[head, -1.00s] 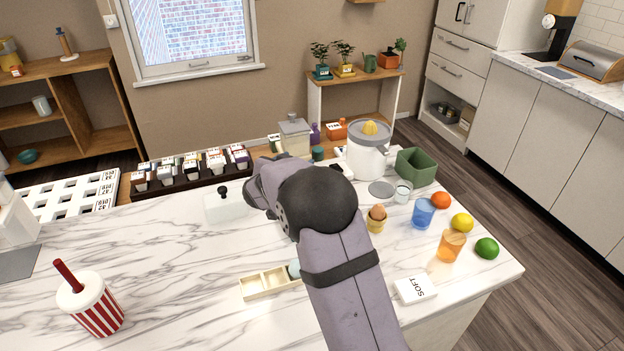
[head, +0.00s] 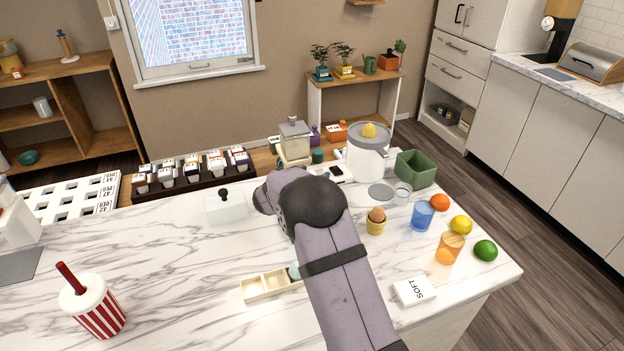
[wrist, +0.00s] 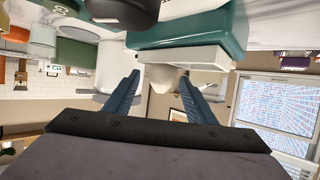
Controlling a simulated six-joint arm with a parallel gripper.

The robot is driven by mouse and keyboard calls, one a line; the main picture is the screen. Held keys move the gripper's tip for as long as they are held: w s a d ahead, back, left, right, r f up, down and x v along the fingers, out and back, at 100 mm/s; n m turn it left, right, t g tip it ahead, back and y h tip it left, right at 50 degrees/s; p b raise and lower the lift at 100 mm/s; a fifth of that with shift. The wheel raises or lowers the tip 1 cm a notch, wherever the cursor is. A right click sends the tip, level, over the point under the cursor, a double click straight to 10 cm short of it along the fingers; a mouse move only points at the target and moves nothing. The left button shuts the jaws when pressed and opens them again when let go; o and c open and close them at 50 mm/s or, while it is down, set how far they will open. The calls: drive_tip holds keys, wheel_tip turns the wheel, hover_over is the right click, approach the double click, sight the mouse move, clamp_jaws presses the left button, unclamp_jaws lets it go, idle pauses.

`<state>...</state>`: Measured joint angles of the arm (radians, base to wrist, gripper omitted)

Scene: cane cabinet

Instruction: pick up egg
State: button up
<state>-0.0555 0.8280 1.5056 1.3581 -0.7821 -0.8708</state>
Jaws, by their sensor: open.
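A brown egg (head: 377,214) sits upright in a yellow egg cup (head: 375,228) on the marble counter, right of my arm in the head view. A pale blue rounded thing (head: 294,271), perhaps another egg, is at the right end of a small wooden tray (head: 254,289), partly hidden by my arm. My gripper's fingers are hidden in the head view. In the wrist view my gripper (wrist: 160,80) is open, its two blue-grey fingers apart. No egg can be made out there. A white shape shows between and beyond the fingers; I cannot tell whether it is near them.
A white juicer (head: 366,155), a green bin (head: 415,168), a blue glass (head: 422,215), an orange glass (head: 449,247) and fruit stand at the right. A striped cup (head: 93,305) stands front left. A lidded butter dish (head: 226,205) is left of my arm. The left-middle counter is clear.

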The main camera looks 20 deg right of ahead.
drive_tip(key=shift+f+p+x, duration=0.2)
drive_tip(key=shift+p+x, duration=0.3)
drive_tip(key=shift+x, duration=1.6)
drive_tip(key=shift+a, duration=0.1)
drive_tip(key=c, duration=1.1)
drive_tip(key=shift+r, duration=0.1)
wheel_tip(320, 180, up, 10)
drive_tip(key=shift+f, duration=0.1)
